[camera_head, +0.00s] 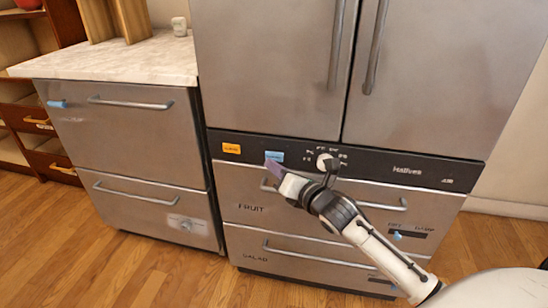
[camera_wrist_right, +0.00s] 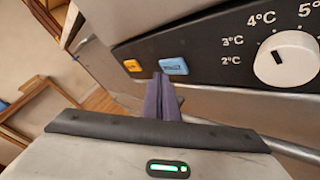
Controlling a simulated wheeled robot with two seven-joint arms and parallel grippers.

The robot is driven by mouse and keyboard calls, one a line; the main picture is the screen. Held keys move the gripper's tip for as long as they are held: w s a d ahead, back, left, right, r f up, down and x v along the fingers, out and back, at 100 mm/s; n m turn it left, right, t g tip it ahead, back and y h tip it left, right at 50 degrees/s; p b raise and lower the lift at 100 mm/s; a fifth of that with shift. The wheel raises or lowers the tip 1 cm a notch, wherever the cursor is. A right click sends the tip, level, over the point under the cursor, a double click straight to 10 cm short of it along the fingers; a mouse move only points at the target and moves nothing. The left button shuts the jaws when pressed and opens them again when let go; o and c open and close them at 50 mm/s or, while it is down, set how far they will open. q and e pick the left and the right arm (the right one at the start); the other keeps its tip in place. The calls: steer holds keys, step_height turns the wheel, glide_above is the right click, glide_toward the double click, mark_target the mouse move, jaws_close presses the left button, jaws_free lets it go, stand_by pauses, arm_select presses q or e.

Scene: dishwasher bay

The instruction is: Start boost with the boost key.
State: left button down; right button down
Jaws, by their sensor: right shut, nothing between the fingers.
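A dark control strip (camera_head: 390,168) runs across the fridge between the upper doors and the drawers. An orange key (camera_head: 231,148) and a blue key (camera_head: 274,156) sit at its left end; their small lettering is too blurred to read, so I cannot tell which is the boost key. Both show in the right wrist view, orange (camera_wrist_right: 132,66) on the left and blue (camera_wrist_right: 174,66) on the right. My right gripper (camera_head: 273,168) is shut and empty, its purple fingertips (camera_wrist_right: 162,80) just below the blue key. I cannot tell if they touch it. My left gripper is out of view.
A white dial (camera_wrist_right: 286,58) with temperature marks is right of the keys. Drawer handles (camera_head: 320,254) protrude below the strip. A steel drawer unit (camera_head: 130,135) with a pale countertop (camera_head: 120,62) stands left. Wooden floor (camera_head: 60,230) lies clear in front.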

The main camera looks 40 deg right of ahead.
steer(key=shift+w+d, duration=0.1)
steer(key=shift+w+d, duration=0.2)
steer(key=shift+w+d+p, duration=0.25)
steer(key=shift+d+p, duration=0.05)
stand_by(0.9)
steer(key=shift+s+a+p, duration=0.45)
steer(key=shift+s+a, duration=0.1)
steer(key=shift+a, duration=0.05)
